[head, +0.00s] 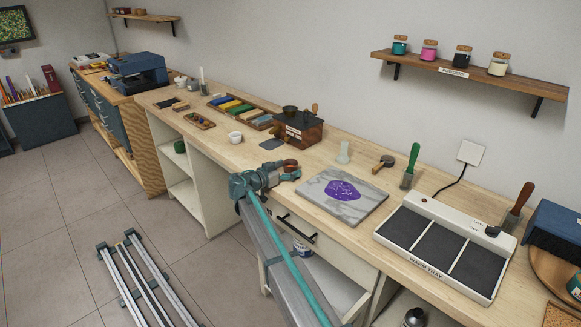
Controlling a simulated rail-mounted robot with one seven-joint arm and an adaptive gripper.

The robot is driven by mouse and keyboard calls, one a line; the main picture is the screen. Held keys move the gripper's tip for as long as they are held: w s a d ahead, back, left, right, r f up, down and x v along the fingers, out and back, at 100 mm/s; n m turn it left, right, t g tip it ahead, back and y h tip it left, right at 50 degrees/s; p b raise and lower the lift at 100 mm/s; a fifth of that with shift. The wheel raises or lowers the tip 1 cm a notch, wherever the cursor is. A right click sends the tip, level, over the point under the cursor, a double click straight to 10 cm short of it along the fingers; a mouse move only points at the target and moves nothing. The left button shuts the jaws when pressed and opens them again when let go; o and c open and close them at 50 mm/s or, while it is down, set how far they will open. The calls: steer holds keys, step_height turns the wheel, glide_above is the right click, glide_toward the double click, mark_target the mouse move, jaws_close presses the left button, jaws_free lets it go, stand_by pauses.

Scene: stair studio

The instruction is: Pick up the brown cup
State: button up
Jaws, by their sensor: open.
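A small round reddish-brown thing, which looks like the brown cup (291,164), shows at the tip of my gripper (290,173) on the wooden bench, left of the grey marble slab. It is small and partly covered by the gripper, so its shape is hard to make out. My gripper is open and reaches over the bench's front edge, pointing right. The fingers are close to the cup; I cannot tell whether they touch it or stand around it.
The marble slab (343,197) with a purple patch lies to the right, then a warm tray (441,243).

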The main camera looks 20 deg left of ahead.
steer(key=c, duration=1.3)
steer(key=shift+r+b, duration=0.15)
steer(key=shift+b, duration=0.25)
steer(key=b+v, duration=0.1)
steer(key=v, duration=0.5)
steer(key=f+b+v, duration=0.1)
steer(key=v, duration=0.4)
steer(key=f+b+v, duration=0.1)
steer(key=v, duration=0.5)
steer(key=shift+s+a+f, duration=0.2)
steer(key=shift+s+a, duration=0.1)
steer(key=shift+s, duration=0.2)
